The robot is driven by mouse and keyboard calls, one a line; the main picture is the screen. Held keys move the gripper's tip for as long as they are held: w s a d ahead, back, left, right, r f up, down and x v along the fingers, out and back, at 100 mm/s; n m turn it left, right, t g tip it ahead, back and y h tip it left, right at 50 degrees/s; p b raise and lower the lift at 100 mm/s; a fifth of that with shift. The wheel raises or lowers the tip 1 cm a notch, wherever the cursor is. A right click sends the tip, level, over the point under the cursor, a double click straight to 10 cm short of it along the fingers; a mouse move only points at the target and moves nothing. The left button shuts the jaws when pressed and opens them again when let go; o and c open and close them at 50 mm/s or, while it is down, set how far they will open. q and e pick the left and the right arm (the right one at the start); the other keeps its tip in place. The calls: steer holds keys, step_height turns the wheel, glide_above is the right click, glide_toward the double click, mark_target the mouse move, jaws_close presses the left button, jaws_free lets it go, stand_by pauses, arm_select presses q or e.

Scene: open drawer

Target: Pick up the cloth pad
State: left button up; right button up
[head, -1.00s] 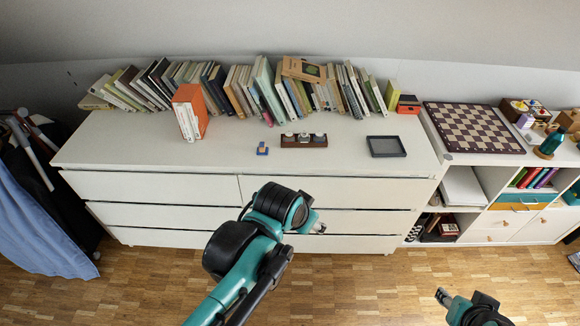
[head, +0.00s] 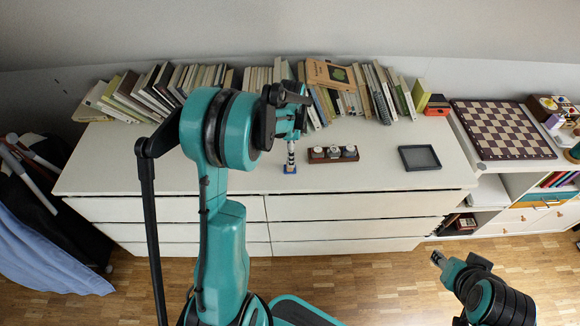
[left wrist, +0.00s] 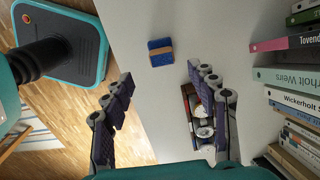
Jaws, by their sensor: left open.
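The cloth pad is a small blue square with a tan band across it (left wrist: 160,54). It lies flat on the white dresser top, and its edge shows in the head view (head: 290,171) just under my left gripper (head: 290,160). In the left wrist view my left gripper (left wrist: 160,78) is open and empty, its fingers spread wide, with the pad beyond the fingertips and between their lines. No contact with the pad shows. My right gripper (head: 438,258) hangs low in front of the dresser at the right, apart from everything; its opening is too small to judge.
A dark wooden tray with small round items (head: 333,160) lies right of the pad, close to one left finger in the wrist view. A dark shallow tray (head: 419,158) lies farther right. Books (head: 385,92) line the back. The dresser top (head: 120,165) is bare at left.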

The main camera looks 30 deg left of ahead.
arm_select(q)
steer(key=f+b, duration=0.1)
steer(key=f, duration=0.1)
steer(key=f+b, duration=0.1)
steer(key=f, duration=0.1)
steer(key=f+b, duration=0.1)
steer(key=f, duration=0.2)
steer(key=shift+a, duration=0.25)
steer(key=c, duration=1.1)
